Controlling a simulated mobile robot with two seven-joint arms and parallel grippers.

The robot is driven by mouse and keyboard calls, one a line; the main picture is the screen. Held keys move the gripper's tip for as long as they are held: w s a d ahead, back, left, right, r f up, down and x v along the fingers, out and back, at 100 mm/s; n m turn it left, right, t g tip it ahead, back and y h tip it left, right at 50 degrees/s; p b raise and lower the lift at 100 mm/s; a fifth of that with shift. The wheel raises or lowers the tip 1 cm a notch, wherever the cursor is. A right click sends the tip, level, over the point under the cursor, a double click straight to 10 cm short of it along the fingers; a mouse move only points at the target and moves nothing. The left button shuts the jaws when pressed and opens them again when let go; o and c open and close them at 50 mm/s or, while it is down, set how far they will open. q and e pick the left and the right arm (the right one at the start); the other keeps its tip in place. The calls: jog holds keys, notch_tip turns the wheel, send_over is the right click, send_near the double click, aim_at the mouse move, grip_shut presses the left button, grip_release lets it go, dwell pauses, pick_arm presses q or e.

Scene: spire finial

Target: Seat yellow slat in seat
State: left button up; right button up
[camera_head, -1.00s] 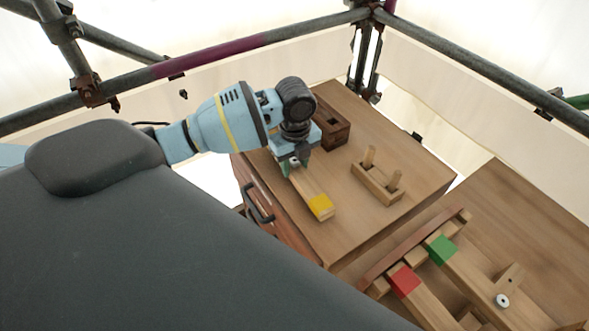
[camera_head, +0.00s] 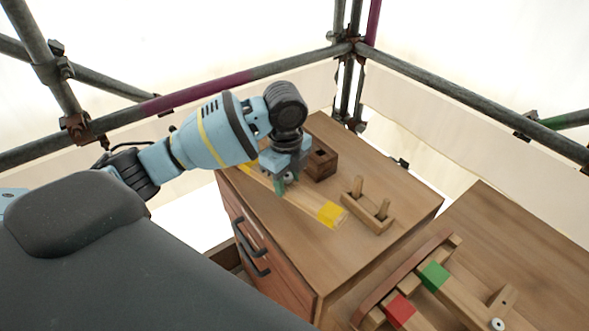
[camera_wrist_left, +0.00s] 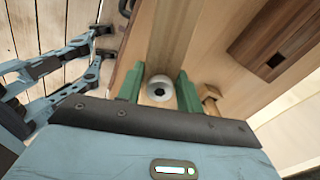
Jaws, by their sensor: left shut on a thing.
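The yellow slat (camera_head: 305,199) is a long pale wooden bar with a yellow band near its right end and some yellow behind my gripper. My left gripper (camera_head: 281,184) is shut on it over the cabinet top. In the left wrist view the green fingers (camera_wrist_left: 159,92) stand either side of a round silver knob, with the slat (camera_wrist_left: 173,35) running away beyond it. Whether the slat touches the cabinet top is unclear. A dark brown block with a square hole (camera_head: 322,166) stands just behind and right of the gripper. Which part is the seat is unclear. My right gripper is not identifiable.
A small wooden block with two upright pegs (camera_head: 368,212) sits close to the slat's yellow end. The cabinet (camera_head: 400,184) has clear top near its right side. A lower table at right holds red-banded (camera_head: 399,308) and green-banded (camera_head: 434,275) slats. Scaffold pipes run behind.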

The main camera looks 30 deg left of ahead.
pick_arm(q)
jog(key=s+d+r+n, duration=0.1)
jog(key=s+d+n, duration=0.2)
jog(key=n, duration=0.6)
jog(key=s+d+r+n, duration=0.1)
jog(key=s+d+n, duration=0.2)
jog(key=s+n, duration=0.3)
jog(key=n, duration=0.4)
jog(key=shift+s+d+n, duration=0.15)
jog(key=shift+d+n, duration=0.15)
jog(key=shift+d, duration=0.05)
jog(key=shift+s, duration=0.1)
